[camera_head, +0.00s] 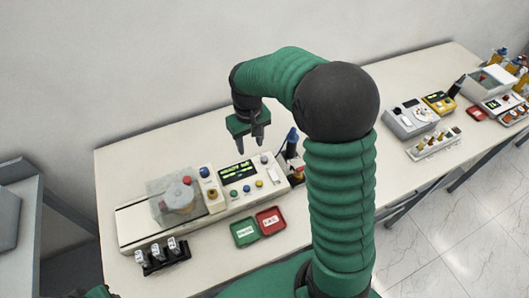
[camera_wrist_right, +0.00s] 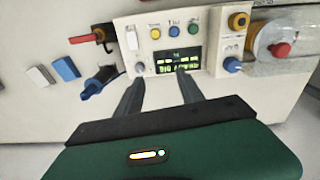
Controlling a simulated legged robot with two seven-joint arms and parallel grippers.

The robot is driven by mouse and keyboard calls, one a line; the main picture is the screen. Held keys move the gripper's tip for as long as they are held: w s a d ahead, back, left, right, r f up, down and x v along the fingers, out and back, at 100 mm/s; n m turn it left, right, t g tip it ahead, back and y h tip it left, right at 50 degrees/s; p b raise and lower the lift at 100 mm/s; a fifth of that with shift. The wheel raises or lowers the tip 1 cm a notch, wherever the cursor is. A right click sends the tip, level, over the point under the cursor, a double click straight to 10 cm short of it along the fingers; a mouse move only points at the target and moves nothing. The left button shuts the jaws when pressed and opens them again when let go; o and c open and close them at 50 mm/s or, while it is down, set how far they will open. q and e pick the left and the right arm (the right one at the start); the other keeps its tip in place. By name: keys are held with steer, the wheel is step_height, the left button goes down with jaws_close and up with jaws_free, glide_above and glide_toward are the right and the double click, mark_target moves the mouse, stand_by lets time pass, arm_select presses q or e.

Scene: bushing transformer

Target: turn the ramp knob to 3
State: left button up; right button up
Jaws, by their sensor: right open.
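The test device (camera_head: 229,203) carries a panel with a lit green display (camera_head: 238,171). A small grey-white knob (camera_head: 264,158) sits beside the display; it also shows in the right wrist view (camera_wrist_right: 139,67), near one fingertip. A blue knob (camera_head: 204,172) is on the neighbouring block and in the wrist view (camera_wrist_right: 232,64). The labels are too small to tell which is the ramp knob, and no pointer setting is readable. My right gripper (camera_head: 249,146) is open and empty above the panel; in the wrist view its fingers (camera_wrist_right: 160,80) are apart below the display. My left gripper is not visible.
A clear cover with a red-topped round part (camera_head: 180,194) stands left of the panel. Green (camera_head: 245,232) and red (camera_head: 270,221) trays lie in front. A dark-and-blue upright tool (camera_head: 291,142) stands right of the panel. Several small bottles sit in a black rack (camera_head: 165,256).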

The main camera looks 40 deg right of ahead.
steer(key=w+d+r+m, duration=0.1)
steer(key=d+r, duration=0.2)
steer(key=d, duration=0.2)
steer(key=p, duration=0.2)
glide_above(264, 157)
step_height(264, 157, down, 7)
steer(key=shift+g, duration=0.3)
steer(key=f, duration=0.5)
steer(key=f+p, duration=0.1)
steer(key=f, duration=0.4)
steer(key=shift+s+a, duration=0.15)
steer(key=shift+a, duration=0.05)
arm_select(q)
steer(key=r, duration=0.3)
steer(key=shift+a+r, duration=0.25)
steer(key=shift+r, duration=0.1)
arm_select(e)
steer(key=shift+d, duration=0.2)
steer(key=shift+c, duration=0.9)
steer(key=c, duration=0.5)
jaws_close()
